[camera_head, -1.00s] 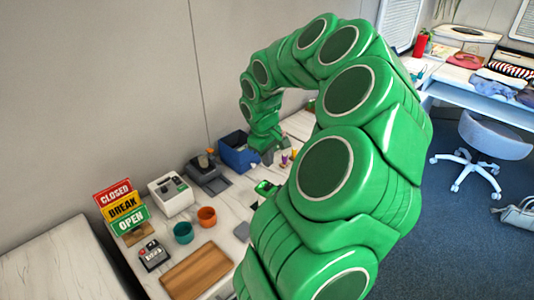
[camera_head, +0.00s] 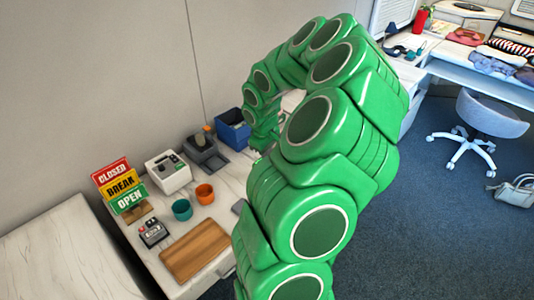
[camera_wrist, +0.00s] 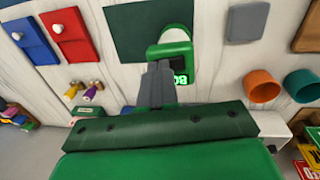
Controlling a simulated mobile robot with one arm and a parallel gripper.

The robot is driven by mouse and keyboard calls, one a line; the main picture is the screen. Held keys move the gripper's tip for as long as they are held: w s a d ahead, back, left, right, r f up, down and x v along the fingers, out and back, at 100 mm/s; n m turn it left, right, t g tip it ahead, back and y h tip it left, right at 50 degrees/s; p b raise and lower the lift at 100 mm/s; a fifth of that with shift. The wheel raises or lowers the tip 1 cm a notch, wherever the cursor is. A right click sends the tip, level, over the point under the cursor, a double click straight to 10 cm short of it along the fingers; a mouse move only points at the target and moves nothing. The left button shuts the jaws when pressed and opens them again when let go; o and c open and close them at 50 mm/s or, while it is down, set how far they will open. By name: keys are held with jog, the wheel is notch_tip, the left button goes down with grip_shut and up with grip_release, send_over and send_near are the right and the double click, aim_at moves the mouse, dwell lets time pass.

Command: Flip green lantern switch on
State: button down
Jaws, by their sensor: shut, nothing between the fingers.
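The green lantern (camera_wrist: 172,38) lies on the white marbled tabletop in the wrist view, with a pale round part at its top and glowing green characters on the side nearer me. My gripper (camera_wrist: 160,68) is shut and empty, its dark fingers pointing at the lantern and overlapping its left side. I cannot tell whether the fingertips touch it. The switch itself is not clearly seen, and its position cannot be told. In the head view, my gripper (camera_head: 262,148) is low over the table, partly hidden, and my arm hides the lantern.
Orange (camera_wrist: 262,86) and teal (camera_wrist: 301,85) cups stand to the lantern's right. Red (camera_wrist: 71,34) and blue (camera_wrist: 35,40) pieces lie left; a dark green panel (camera_wrist: 125,30) lies beside it. The head view shows a wooden board (camera_head: 196,248), signs (camera_head: 121,186) and a blue bin (camera_head: 233,129).

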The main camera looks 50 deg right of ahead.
jog(key=shift+d+f, duration=0.15)
jog(key=shift+f, duration=0.05)
jog(key=shift+y, duration=0.3)
jog(key=shift+a, duration=0.2)
jog(key=shift+a+r, duration=0.1)
jog(key=shift+a, duration=0.6)
notch_tip(320, 180, up, 14)
jog(key=d, duration=0.2)
dwell(0.5)
